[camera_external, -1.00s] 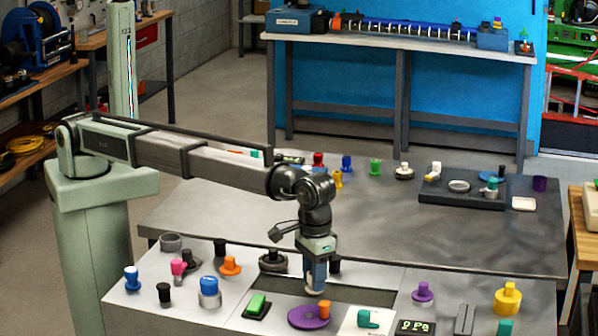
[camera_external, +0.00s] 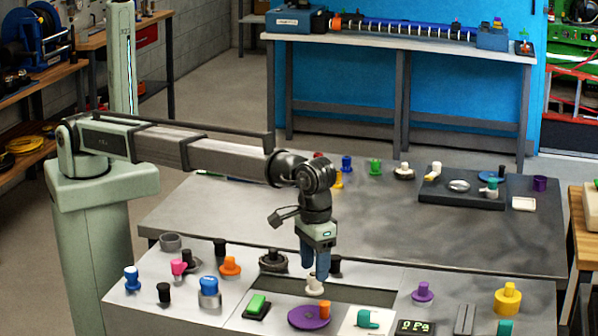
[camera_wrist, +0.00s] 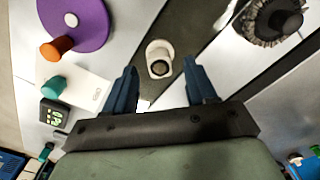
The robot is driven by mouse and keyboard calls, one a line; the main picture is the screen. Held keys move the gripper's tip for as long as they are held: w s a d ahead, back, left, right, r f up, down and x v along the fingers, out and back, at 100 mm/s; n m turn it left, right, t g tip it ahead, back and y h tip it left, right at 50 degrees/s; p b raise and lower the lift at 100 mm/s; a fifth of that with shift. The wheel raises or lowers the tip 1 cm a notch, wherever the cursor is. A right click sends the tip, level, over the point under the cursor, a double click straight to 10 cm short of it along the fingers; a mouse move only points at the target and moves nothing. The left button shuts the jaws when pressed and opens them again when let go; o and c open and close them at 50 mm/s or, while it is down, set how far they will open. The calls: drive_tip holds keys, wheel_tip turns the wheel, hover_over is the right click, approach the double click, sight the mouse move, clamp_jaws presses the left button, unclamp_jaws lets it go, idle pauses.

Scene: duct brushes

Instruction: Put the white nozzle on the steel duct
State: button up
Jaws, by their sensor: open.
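The white nozzle (camera_external: 315,289) stands upright at the dark strip (camera_external: 365,292) in the pale bench top. In the wrist view the nozzle (camera_wrist: 160,57) shows its round, dark-centred end up, over the dark strip. My gripper (camera_external: 315,273) is just above the nozzle. In the wrist view my gripper (camera_wrist: 160,68) is open, with a blue finger to each side of the nozzle and a visible gap on both sides. I cannot tell for sure which part is the steel duct; the dark strip may be its opening.
A purple disc with an orange knob (camera_external: 309,317), a green block (camera_external: 257,305) and a teal part on a white card (camera_external: 367,318) lie close in front. A dark round brush (camera_external: 273,261) is to the left. Several coloured knobs stand around. The grey table behind has free room.

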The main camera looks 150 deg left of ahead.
wheel_tip(320, 180, up, 9)
idle(0.3)
